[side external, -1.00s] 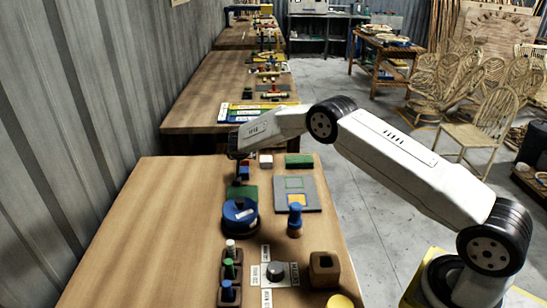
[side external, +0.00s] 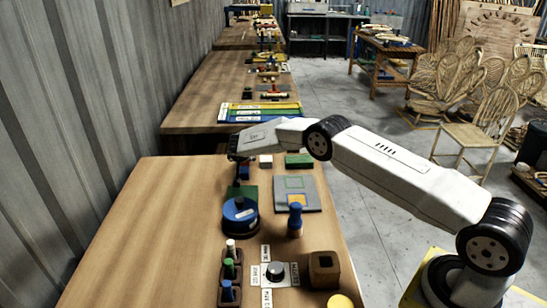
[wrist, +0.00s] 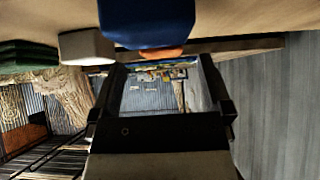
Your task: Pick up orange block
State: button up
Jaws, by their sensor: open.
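My gripper (side external: 238,156) is low over the far part of the workbench, its hand nearly level. In the wrist view my gripper (wrist: 161,78) shows two fingers apart with nothing between them. An orange piece (wrist: 161,52) shows just beyond the fingertips, mostly hidden by a larger blue block (wrist: 147,22); I cannot tell whether they touch. In the side view the blue block (side external: 244,173) sits just below the fingers, and the orange piece cannot be made out there.
A white block (side external: 266,161) and a green block (side external: 299,160) stand right of my gripper. The bench's left side is clear.

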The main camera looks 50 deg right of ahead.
jog(key=shift+x, duration=1.45)
jog(key=shift+f, duration=0.1)
jog(key=c, duration=1.2)
jog(key=shift+c, duration=0.2)
